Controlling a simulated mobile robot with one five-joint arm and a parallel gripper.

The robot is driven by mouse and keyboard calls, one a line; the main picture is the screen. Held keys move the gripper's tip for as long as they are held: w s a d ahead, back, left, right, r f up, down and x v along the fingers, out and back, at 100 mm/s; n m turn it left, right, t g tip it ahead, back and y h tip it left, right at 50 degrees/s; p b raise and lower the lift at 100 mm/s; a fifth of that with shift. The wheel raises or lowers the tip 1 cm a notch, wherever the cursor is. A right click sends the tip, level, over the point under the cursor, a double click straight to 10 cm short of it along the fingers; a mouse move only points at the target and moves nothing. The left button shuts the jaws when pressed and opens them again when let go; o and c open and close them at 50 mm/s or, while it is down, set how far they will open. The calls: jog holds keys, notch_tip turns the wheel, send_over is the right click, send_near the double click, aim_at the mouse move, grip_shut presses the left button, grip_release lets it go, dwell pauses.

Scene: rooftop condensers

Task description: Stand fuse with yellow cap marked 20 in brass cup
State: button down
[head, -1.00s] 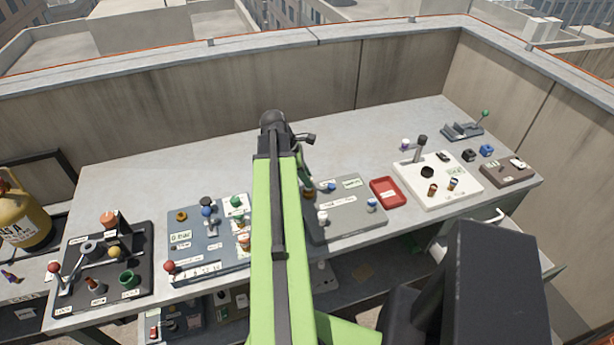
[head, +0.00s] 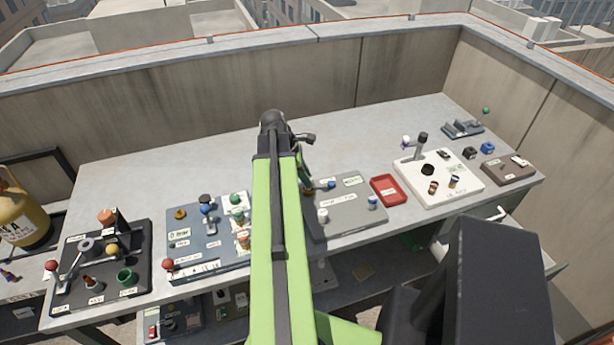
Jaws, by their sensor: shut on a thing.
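My gripper (head: 306,182) shows only partly, past the right side of my green arm, over the left part of the grey panel (head: 350,226). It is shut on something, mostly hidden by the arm. A small brownish patch shows at its tips; I cannot tell whether it is the fuse or a cup. No yellow cap marked 20 can be read. A brass-coloured ring (head: 180,213) lies on the blue-grey panel (head: 182,262) left of the arm; I cannot tell whether it is the brass cup.
A white-capped piece (head: 323,215) and blue-capped piece (head: 372,202) stand on the grey panel. To the right are a red tray (head: 388,189) and a white board (head: 412,194) with a lever. A dark board (head: 75,295) stands far left. The table's back strip is clear.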

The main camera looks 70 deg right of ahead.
jog(key=shift+f+b, duration=0.6)
jog(key=shift+f, duration=0.05)
jog(key=c, duration=1.1)
grip_release()
jog(key=shift+r, duration=0.1)
jog(key=shift+w+r+p, duration=0.1)
jog(key=shift+r+p, duration=0.25)
jog(key=shift+p, duration=0.1)
jog(key=p+v, duration=1.5)
jog(key=v, duration=0.1)
jog(key=shift+r, duration=0.3)
jog(key=shift+w, duration=0.1)
